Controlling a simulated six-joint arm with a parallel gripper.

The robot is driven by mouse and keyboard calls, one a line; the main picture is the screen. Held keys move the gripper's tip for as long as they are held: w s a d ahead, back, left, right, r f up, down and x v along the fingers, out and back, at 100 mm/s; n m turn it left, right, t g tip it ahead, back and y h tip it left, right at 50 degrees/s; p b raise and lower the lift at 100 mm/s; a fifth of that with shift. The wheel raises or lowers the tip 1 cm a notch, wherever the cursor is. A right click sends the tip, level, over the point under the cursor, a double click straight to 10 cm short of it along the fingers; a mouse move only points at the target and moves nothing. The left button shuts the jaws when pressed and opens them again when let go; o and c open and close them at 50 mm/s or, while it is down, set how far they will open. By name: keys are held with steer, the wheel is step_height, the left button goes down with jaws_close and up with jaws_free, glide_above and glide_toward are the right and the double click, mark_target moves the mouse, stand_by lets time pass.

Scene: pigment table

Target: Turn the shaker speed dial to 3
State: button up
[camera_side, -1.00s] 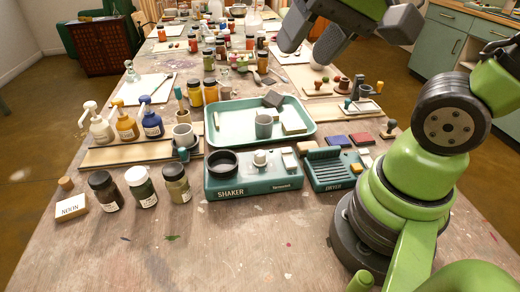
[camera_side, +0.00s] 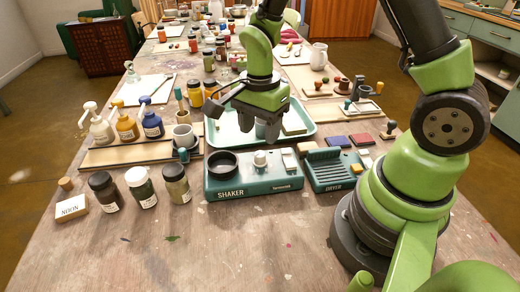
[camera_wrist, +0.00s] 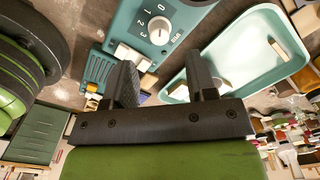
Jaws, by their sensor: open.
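The green shaker (camera_side: 225,187) stands on the table in the side view, with a round black cup holder at its left. Its pale speed dial (camera_side: 260,158) is on the top. In the wrist view, the dial (camera_wrist: 160,30) shows beside the printed numbers 0, 1, 2 and 3. I cannot tell which number its pointer faces. My gripper (camera_side: 258,127) points down, above and behind the dial, over the near part of the tray. In the wrist view, its two fingers (camera_wrist: 160,80) are apart with nothing between them, and the dial is clear of them.
The green dryer (camera_side: 330,170) is right of the shaker. A pale green tray (camera_side: 222,138) lies behind it. Dark-lidded jars (camera_side: 140,185) stand to its left, with pump bottles (camera_side: 125,125) farther back. The table in front of the shaker is bare.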

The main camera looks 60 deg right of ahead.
mark_target(260, 154)
step_height(260, 154, down, 6)
steer(key=shift+f, duration=0.1)
steer(key=shift+c, duration=0.5)
steer(key=c, duration=0.8)
